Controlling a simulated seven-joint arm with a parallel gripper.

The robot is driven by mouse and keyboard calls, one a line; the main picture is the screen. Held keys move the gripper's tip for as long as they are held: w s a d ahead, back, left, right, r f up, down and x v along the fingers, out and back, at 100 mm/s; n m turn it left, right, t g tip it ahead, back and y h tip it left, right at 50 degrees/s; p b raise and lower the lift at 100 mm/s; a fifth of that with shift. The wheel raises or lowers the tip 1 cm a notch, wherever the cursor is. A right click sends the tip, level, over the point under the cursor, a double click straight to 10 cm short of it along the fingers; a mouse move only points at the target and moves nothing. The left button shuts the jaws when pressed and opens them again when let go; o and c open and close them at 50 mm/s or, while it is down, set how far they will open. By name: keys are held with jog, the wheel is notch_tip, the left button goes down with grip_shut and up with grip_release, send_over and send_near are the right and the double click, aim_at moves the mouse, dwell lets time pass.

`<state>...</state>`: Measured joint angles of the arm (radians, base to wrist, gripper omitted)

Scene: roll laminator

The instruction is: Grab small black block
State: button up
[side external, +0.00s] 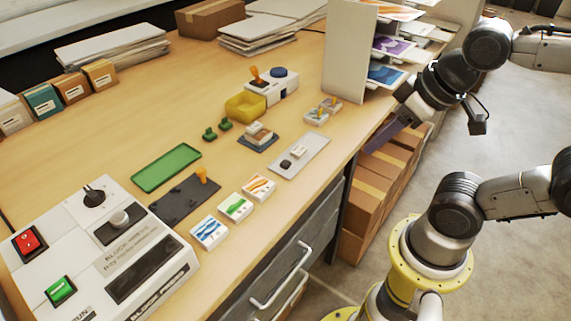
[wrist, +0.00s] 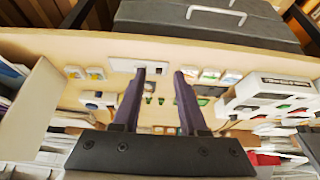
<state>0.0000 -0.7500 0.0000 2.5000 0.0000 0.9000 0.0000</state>
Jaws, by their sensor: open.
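A small black block (side external: 286,164) lies on a light grey plate (side external: 300,157) near the table's front edge in the side view. A small white piece (side external: 299,151) sits beside it on the same plate. My gripper (side external: 378,139) is right of the plate, beyond the table edge and apart from the block. In the wrist view my gripper (wrist: 160,72) has its two dark purple fingers spread with nothing between them.
A green tray (side external: 167,168), dark plate (side external: 183,200), yellow bin (side external: 246,106) and white picture blocks (side external: 236,207) surround the middle. A tall white rack (side external: 347,50) with colored sheets stands near my gripper. Cardboard boxes (side external: 368,195) are below.

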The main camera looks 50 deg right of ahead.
jog(key=w+r+n+g, duration=0.1)
jog(key=w+r+n, duration=0.45)
jog(key=n, duration=0.55)
jog(key=n+g, duration=0.4)
jog(key=n, duration=0.3)
send_over(286, 162)
notch_tip(286, 162, down, 5)
jog(key=shift+g, duration=0.3)
jog(key=f, duration=1)
jog(key=shift+d+f, duration=0.1)
jog(key=shift+d, duration=0.3)
jog(key=shift+a+f, duration=0.15)
jog(key=shift+f, duration=0.85)
jog(key=shift+a+f, duration=0.2)
jog(key=shift+f, duration=0.75)
jog(key=shift+a+f, duration=0.15)
jog(key=shift+f, duration=0.85)
